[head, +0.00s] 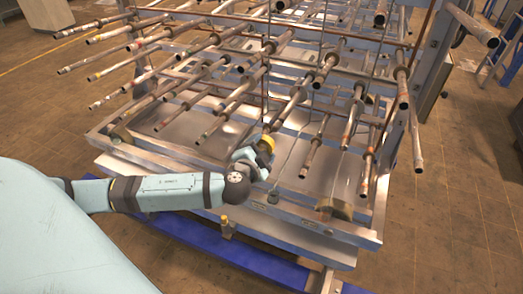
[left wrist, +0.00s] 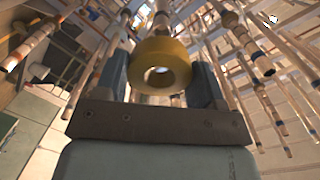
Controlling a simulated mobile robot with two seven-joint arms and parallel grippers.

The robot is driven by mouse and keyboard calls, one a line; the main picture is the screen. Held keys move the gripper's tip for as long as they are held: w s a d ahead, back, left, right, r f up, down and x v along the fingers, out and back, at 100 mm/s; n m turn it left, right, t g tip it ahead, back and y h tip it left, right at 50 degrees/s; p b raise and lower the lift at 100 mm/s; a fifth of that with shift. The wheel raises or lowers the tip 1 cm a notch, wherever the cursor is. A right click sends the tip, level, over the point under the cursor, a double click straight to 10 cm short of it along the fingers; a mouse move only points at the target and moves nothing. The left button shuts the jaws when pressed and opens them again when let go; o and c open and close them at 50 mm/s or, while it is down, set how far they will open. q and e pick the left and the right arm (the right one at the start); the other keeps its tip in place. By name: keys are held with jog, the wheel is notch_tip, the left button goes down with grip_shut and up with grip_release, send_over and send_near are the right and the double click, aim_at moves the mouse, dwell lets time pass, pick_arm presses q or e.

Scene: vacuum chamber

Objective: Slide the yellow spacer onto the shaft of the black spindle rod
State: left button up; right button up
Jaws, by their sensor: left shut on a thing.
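The yellow spacer (head: 266,143) is a thick ring held at the tip of my left gripper (head: 257,152), near the middle of the rack's front. In the left wrist view the spacer (left wrist: 160,50) sits between the two fingers of my left gripper (left wrist: 160,72), and its round hole shows. A rod (head: 288,110) points down toward the spacer from behind; its end lies close to the ring in the head view. I cannot tell whether the ring is around this rod or in front of it. No rod is clearly black, so I cannot tell which is the spindle rod. My right gripper is not in view.
Several other rods (head: 110,68) stick out of the metal rack (head: 395,150) on both sides and above. A tan ring-like piece (head: 335,208) is at the rack's lower right. A blue beam (head: 225,250) runs below.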

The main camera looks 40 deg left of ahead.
aim_at(274, 130)
pick_arm(q)
jog(key=shift+r+t, duration=0.25)
jog(key=shift+t, duration=0.05)
jog(key=shift+d+f, duration=0.1)
jog(key=shift+w, duration=0.2)
jog(key=shift+b+x, duration=0.8)
jog(key=shift+x, duration=1.9)
jog(key=shift+w, duration=0.1)
jog(key=shift+b+x, duration=0.75)
jog(key=shift+x, duration=1.7)
